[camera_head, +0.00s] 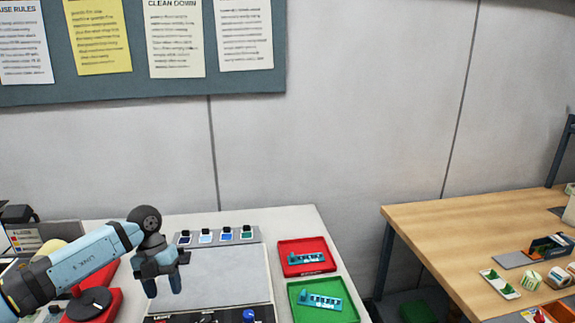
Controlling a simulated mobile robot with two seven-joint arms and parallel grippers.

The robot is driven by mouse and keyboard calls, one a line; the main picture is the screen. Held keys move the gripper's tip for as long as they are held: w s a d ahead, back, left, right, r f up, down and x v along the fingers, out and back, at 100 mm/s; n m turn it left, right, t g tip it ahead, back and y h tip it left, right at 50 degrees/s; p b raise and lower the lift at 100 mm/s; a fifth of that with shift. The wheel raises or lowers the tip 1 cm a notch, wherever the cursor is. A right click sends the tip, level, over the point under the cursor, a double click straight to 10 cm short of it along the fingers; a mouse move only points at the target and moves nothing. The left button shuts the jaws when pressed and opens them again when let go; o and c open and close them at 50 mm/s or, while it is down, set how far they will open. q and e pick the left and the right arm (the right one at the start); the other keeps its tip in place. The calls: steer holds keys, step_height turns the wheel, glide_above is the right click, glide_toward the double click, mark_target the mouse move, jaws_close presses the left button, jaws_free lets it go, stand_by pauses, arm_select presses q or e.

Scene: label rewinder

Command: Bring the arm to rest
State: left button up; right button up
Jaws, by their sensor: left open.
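My left gripper (162,286) hangs at the end of my left arm (85,262), which reaches in from the left. Its fingers point down and stand apart, with nothing between them. It is in front of a pale grey panel (225,276) on the white table; its height above the panel is hard to judge. My right gripper is not in view.
A red tray (283,247) and a green tray (350,311) each hold a teal piece. A grey strip (255,233) with several dark-topped pots lies behind the panel. A red device with a black disc (88,303) is at left. A wooden table (440,222) stands right, across a gap.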

arm_select(q)
steer(key=s+d+f+n+t+h, duration=0.1)
steer(key=s+d+t+h, duration=0.1)
steer(key=s+d+h, duration=0.45)
steer(key=s+d+f+n+t+h+p, duration=0.15)
steer(key=d+h, duration=0.25)
steer(key=d, duration=0.6)
steer(key=s+d+n+t+h, duration=0.2)
steer(key=s+d+h, duration=0.1)
steer(key=d+h, duration=0.4)
steer(key=s+a+f+n+t+y, duration=0.4)
steer(key=s+f+n+y, duration=0.4)
steer(key=n, duration=0.5)
steer(key=s+a+f+n+t+y, duration=0.4)
steer(key=s+a+f+n+y, duration=0.2)
steer(key=n, duration=0.7)
steer(key=s+f+y+p, duration=0.1)
steer(key=s+f+y, duration=0.1)
steer(key=s+f, duration=0.1)
steer(key=shift+s+y, duration=0.35)
steer(key=shift+s, duration=0.05)
steer(key=shift+f+n+t, duration=0.1)
steer(key=shift+n+t, duration=0.15)
